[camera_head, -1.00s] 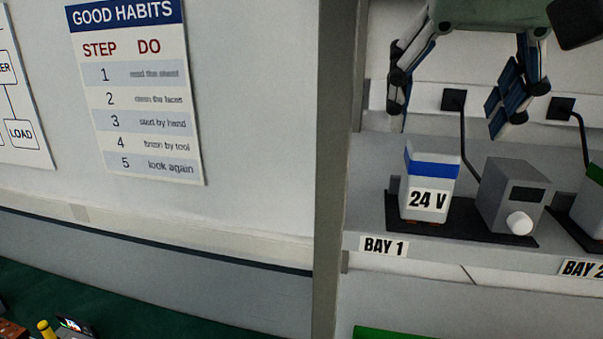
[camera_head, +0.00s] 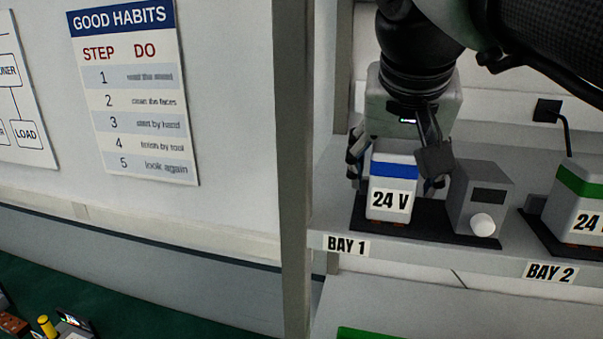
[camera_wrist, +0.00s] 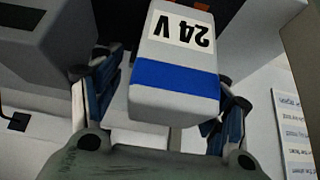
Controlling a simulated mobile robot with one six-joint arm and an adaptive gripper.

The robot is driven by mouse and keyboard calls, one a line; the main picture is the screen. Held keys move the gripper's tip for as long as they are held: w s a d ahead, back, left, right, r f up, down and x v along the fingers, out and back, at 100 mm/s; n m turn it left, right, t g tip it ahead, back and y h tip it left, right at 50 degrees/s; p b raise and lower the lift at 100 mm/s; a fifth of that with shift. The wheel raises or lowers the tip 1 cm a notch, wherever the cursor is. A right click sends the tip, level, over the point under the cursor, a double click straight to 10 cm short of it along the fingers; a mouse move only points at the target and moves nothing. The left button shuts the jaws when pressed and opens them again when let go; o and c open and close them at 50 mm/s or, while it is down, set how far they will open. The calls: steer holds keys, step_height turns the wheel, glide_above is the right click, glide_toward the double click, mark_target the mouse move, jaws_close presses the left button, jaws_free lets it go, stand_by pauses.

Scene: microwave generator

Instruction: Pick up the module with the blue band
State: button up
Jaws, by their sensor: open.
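The module with the blue band (camera_head: 391,189) is a white block marked 24 V. It stands upright on a dark mat (camera_head: 421,228) in bay 1. My gripper (camera_head: 398,172) is lowered around it from above and behind, with one finger on each side of the block. The jaws are open. In the wrist view the module (camera_wrist: 176,76) lies between the two fingers of my gripper (camera_wrist: 160,97), with a visible gap at the left finger. Contact at the right finger is hard to tell.
A grey box with a white knob (camera_head: 480,199) stands close to the right of the module, on the same mat. A green-banded module (camera_head: 574,205) stands in bay 2. A grey shelf post (camera_head: 293,170) rises to the left. The shelf's front edge carries bay labels.

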steer(key=shift+s+a, duration=0.1)
steer(key=shift+a, duration=0.35)
steer(key=shift+c, duration=0.5)
steer(key=shift+d, duration=0.3)
steer(key=c, duration=0.4)
steer(key=shift+a, duration=0.15)
steer(key=c, duration=0.8)
